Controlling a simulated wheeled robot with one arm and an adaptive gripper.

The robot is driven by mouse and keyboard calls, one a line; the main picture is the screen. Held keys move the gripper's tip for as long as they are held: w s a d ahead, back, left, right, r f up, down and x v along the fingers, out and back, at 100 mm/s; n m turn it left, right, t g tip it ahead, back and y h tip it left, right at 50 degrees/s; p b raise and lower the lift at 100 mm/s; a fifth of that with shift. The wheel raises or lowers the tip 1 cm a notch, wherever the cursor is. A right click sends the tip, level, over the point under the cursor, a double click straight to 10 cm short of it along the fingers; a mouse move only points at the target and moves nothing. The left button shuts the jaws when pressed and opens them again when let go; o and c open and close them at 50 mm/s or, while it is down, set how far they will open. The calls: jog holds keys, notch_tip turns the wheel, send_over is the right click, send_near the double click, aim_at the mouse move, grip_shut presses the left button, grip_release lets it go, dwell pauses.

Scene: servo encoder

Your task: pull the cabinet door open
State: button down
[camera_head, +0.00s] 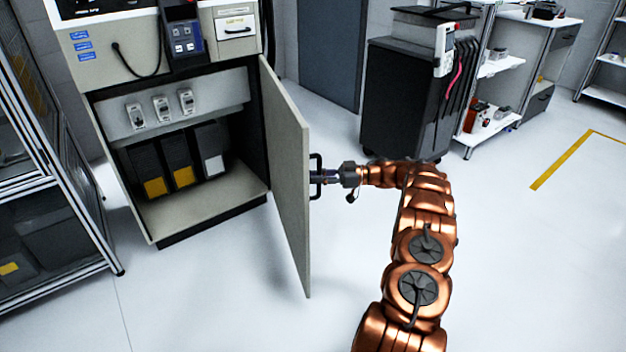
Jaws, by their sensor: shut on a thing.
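The cabinet (205,205) stands at the left with its beige door (285,170) swung wide open to the right, standing out toward me. A dark vertical bar handle (316,163) is on the door's outer face. My gripper (322,177) is at the handle from the right, shut on it; the fingers are small and partly hidden against the handle. Inside the cabinet, dark boxes with yellow and white labels (180,160) stand on the floor below several small white devices (161,107).
A glass-sided frame shelf (60,190) stands left of the cabinet. A dark wheeled cart (410,95) stands behind my arm, with white shelving (497,70) at its right. The floor right of my arm is clear, with a yellow line (560,160).

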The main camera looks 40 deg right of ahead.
jog(key=shift+s+d+f, duration=0.1)
jog(key=shift+s+d, duration=0.15)
jog(key=shift+d, duration=0.35)
jog(key=c, duration=1.1)
grip_release()
jog(key=shift+d, duration=0.1)
jog(key=shift+c, duration=0.2)
jog(key=shift+r, duration=0.2)
notch_tip(320, 180, up, 10)
jog(key=shift+f, duration=0.15)
